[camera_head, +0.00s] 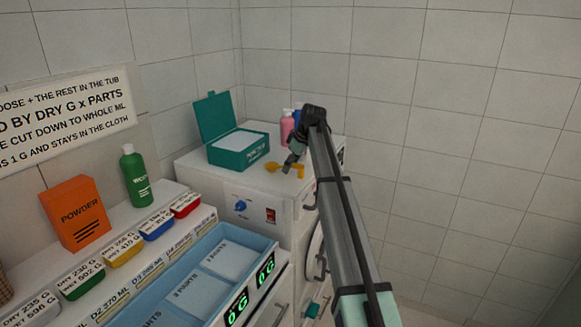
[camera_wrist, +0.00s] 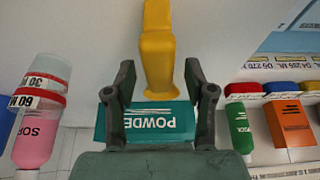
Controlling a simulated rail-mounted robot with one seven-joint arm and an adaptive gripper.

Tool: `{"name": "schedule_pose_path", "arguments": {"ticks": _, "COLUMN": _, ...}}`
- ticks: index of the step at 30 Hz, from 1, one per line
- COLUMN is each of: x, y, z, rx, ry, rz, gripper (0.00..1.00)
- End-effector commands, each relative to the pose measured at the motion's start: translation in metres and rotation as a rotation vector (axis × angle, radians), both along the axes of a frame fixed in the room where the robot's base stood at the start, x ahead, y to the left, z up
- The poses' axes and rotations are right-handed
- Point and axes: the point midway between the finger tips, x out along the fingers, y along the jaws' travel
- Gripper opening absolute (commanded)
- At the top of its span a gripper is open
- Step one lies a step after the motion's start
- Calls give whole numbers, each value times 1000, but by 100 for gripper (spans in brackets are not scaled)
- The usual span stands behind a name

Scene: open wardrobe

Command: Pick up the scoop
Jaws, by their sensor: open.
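The yellow scoop (camera_head: 271,166) lies on the white top of the washing machine, in front of the teal powder box (camera_head: 240,148). In the wrist view the scoop (camera_wrist: 157,50) reaches from the top edge down to between my fingertips, with a gap on each side. My gripper (camera_head: 291,161) is open and empty, just over the scoop in the head view. It hides part of the scoop there. In the wrist view my gripper (camera_wrist: 158,75) has one finger on either side of the scoop's near end. I cannot tell the exact height between them.
The powder box's lid (camera_head: 215,115) stands open. A pink bottle (camera_head: 287,125) stands behind my gripper, close to it. An orange powder carton (camera_head: 75,213), a green bottle (camera_head: 136,176) and a blue tray (camera_head: 140,308) are left. The machine's front edge is close to the scoop.

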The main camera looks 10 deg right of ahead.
Motion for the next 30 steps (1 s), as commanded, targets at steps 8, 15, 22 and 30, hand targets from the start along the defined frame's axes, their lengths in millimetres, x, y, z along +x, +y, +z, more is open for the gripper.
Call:
{"name": "schedule_pose_path", "arguments": {"ticks": 8, "x": 0, "y": 0, "z": 0, "rx": -1, "ry": -1, "rz": 0, "gripper": 22}}
{"name": "schedule_pose_path", "arguments": {"ticks": 15, "x": 0, "y": 0, "z": 0, "rx": 0, "ry": 0, "rz": 0, "gripper": 0}}
{"name": "schedule_pose_path", "arguments": {"ticks": 22, "x": 0, "y": 0, "z": 0, "rx": -1, "ry": -1, "rz": 0, "gripper": 0}}
{"name": "schedule_pose_path", "arguments": {"ticks": 30, "x": 2, "y": 0, "z": 18, "rx": 0, "ry": -2, "rz": 0, "gripper": 0}}
